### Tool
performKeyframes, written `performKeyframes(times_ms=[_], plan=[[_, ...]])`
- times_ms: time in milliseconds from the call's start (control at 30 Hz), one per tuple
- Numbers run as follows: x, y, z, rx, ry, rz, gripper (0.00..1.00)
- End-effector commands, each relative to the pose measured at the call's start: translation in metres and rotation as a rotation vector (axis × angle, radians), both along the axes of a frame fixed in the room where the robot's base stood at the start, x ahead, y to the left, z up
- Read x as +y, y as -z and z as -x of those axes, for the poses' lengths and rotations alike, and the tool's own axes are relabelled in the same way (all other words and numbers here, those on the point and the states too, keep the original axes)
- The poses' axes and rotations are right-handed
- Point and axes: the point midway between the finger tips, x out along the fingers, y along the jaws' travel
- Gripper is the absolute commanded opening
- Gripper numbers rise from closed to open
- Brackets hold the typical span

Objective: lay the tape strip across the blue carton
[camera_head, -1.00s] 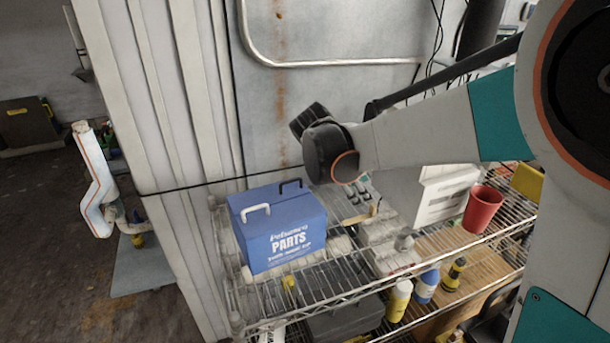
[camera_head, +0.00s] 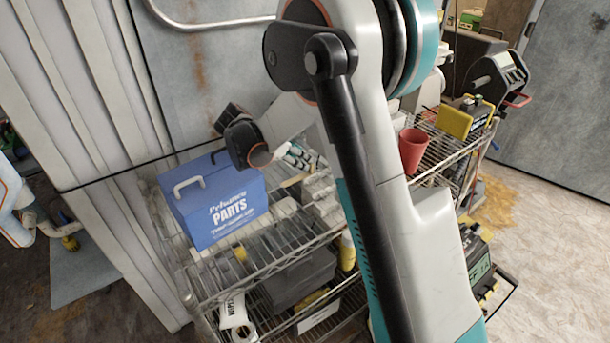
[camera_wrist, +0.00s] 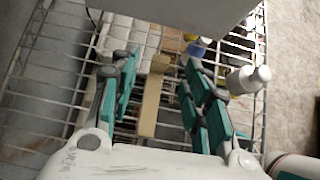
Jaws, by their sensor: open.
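The blue carton (camera_head: 222,205), marked PARTS and with a pale handle on top, stands on the upper wire shelf at left in the head view. I cannot make it out in the wrist view. A narrow tan strip (camera_wrist: 150,108), which looks like the tape strip, lies between my fingers in the wrist view, with a gap on each side. It shows small in the head view (camera_head: 294,180). My gripper (camera_wrist: 158,68) is open. In the head view my gripper (camera_head: 298,156) is just right of the carton, partly hidden by my arm.
The wire shelf (camera_head: 272,243) also bears a white bottle (camera_wrist: 248,79) right of my fingers, and a red cup (camera_head: 412,150). A yellow item (camera_head: 458,122) stands farther right. A ribbed grey wall (camera_head: 70,110) rises close behind and left of the carton.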

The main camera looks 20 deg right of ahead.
Motion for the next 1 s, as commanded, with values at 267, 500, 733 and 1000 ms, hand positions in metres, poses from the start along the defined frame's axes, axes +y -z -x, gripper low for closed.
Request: performKeyframes(times_ms=[267, 500, 733, 1000], plan=[[-0.016, 0.017, -0.003, -0.001, 0.001, 0.0, 0.43], [-0.041, 0.039, -0.007, 0.0, 0.002, -0.001, 0.43], [-0.049, 0.045, -0.009, 0.0, -0.001, -0.001, 0.43], [-0.049, 0.045, -0.009, 0.0, -0.001, -0.001, 0.14]])
